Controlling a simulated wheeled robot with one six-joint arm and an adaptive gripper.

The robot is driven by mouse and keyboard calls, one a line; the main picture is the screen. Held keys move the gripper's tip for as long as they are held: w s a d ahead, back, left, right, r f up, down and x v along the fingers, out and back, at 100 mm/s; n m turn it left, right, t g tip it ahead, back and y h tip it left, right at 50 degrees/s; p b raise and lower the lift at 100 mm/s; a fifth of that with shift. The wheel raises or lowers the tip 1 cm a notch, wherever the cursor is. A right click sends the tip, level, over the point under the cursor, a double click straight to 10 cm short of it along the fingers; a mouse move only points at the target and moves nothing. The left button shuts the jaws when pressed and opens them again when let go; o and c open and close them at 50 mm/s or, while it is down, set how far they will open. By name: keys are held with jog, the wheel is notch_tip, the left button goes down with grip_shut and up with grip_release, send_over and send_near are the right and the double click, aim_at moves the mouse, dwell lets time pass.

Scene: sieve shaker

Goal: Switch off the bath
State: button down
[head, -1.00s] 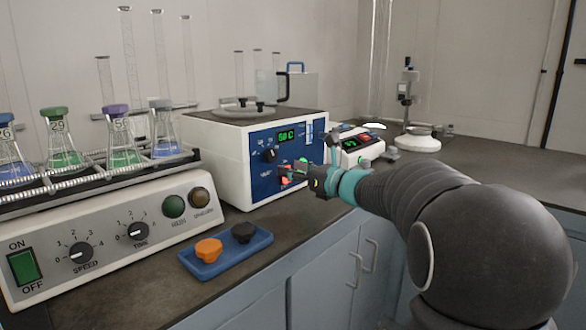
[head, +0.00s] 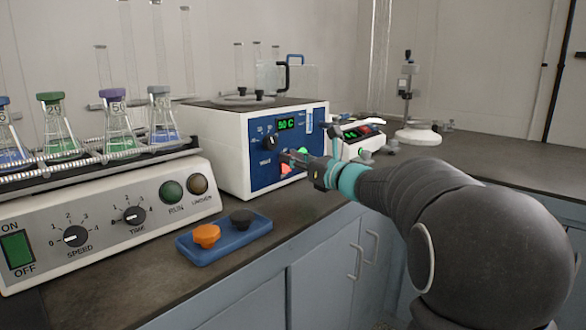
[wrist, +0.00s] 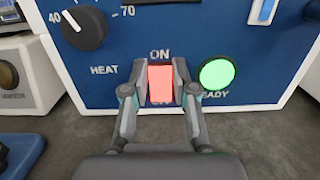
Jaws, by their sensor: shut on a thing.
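The bath (head: 222,152) is a white box with a blue front panel, standing in the middle of the head view. Its green display (head: 286,124) reads 50 C. The bath's red rocker switch (wrist: 160,84) is lit and sits under the word ON in the wrist view; the lettering below it is mostly hidden. A green READY lamp (wrist: 217,74) glows to its right. A black HEAT knob (wrist: 84,27) is at upper left. My gripper (head: 287,158) is at the panel; in the wrist view its fingers stand on both sides of the switch, shut on it.
A shaker (head: 105,215) with flasks stands at the left. A blue tray (head: 225,241) with an orange and a black knob lies in front. Another instrument (head: 358,138) with a red display stands right of the bath. The bench at far right is mostly clear.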

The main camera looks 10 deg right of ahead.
jog(key=shift+s+d+f+t+y+b, duration=0.1)
jog(key=shift+f+t+y+b, duration=0.45)
jog(key=shift+b, duration=1.9)
jog(key=shift+t+b, duration=0.25)
jog(key=shift+b, duration=0.15)
jog(key=shift+r+b, duration=0.25)
jog(key=shift+b, duration=0.1)
jog(key=c, duration=0.9)
grip_release()
jog(key=r+v, duration=0.1)
jog(key=v, duration=0.3)
jog(key=r+v, duration=0.1)
jog(key=v, duration=0.3)
jog(key=r+v, duration=0.1)
jog(key=v, duration=0.4)
jog(key=shift+s+d, duration=0.2)
jog(key=shift+s, duration=0.05)
jog(key=shift+s, duration=0.1)
